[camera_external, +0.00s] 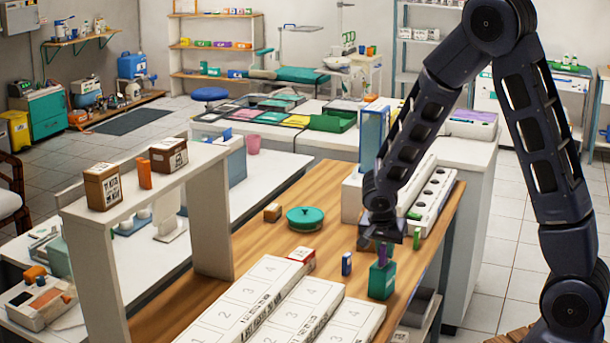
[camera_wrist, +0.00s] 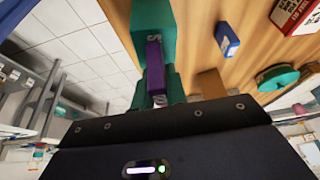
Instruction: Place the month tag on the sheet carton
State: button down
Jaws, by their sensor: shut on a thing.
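My gripper (camera_external: 384,240) is over the right part of the wooden table, shut on a small purple tag (camera_wrist: 154,62), which looks like the month tag. The tag carries a pale mark and stands out from the jaws. In the external view the purple tag (camera_external: 382,250) shows just above a teal green block-like container (camera_external: 382,282). I cannot tell if they touch. The container also shows beyond the tag in the wrist view (camera_wrist: 153,20). Two brown labelled cartons, one left (camera_external: 102,187) and one right (camera_external: 168,156), stand on the raised white shelf; I cannot tell which carton is the sheet carton.
Long white numbered boxes (camera_external: 250,298) fill the front. An orange block (camera_external: 144,174) stands between the cartons.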

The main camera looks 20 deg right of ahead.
jog(key=shift+f, duration=0.15)
jog(key=c, duration=1.4)
grip_release()
jog(key=v, duration=1.2)
jog(key=s+d+r+n, duration=0.2)
jog(key=s+d+r, duration=0.2)
jog(key=d+r, duration=0.4)
jog(key=s+d+r+n+y, duration=0.1)
jog(key=s+d+r+n, duration=0.1)
jog(key=s, duration=0.4)
jog(key=s+d+r+n+t+y, duration=0.1)
jog(key=s+d+r+n, duration=0.1)
jog(key=s+d+r, duration=0.2)
jog(key=s+d+r+n+y, duration=0.1)
jog(key=s+d+r+n, duration=0.2)
jog(key=s+d, duration=0.3)
jog(key=s+r, duration=0.1)
jog(key=s, duration=0.2)
jog(key=shift+r, duration=0.1)
